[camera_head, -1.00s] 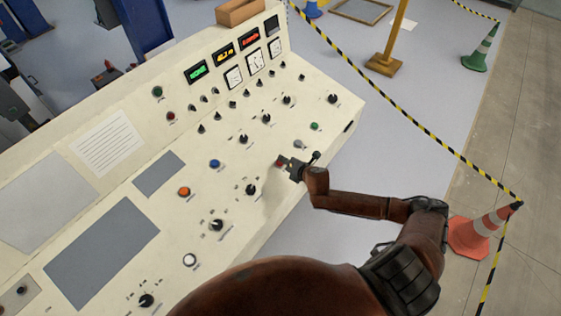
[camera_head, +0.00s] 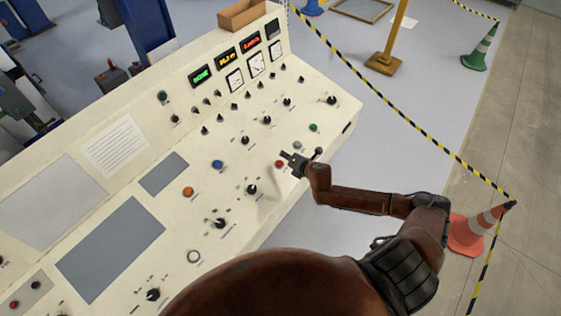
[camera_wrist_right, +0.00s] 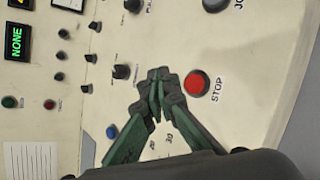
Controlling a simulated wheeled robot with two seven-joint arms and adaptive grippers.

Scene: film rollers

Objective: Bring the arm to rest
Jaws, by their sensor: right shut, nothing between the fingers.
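My right arm (camera_head: 350,200) reaches in from the lower right over a cream control console (camera_head: 225,180). My right gripper (camera_head: 287,157) is shut and empty above the console's right part. In the right wrist view the gripper (camera_wrist_right: 156,98) has its green and dark fingers together, beside a red button (camera_wrist_right: 196,84) labelled STOP. The red button also shows in the head view (camera_head: 280,164), next to the fingers. Whether the fingers touch the console cannot be told. My left gripper is not in view.
The console carries several knobs, coloured buttons and lit displays (camera_head: 226,59); one reads NONE. A wooden box (camera_head: 243,15) sits on its top edge. Yellow-black tape (camera_head: 400,108) runs to an orange cone (camera_head: 470,234) at the right.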

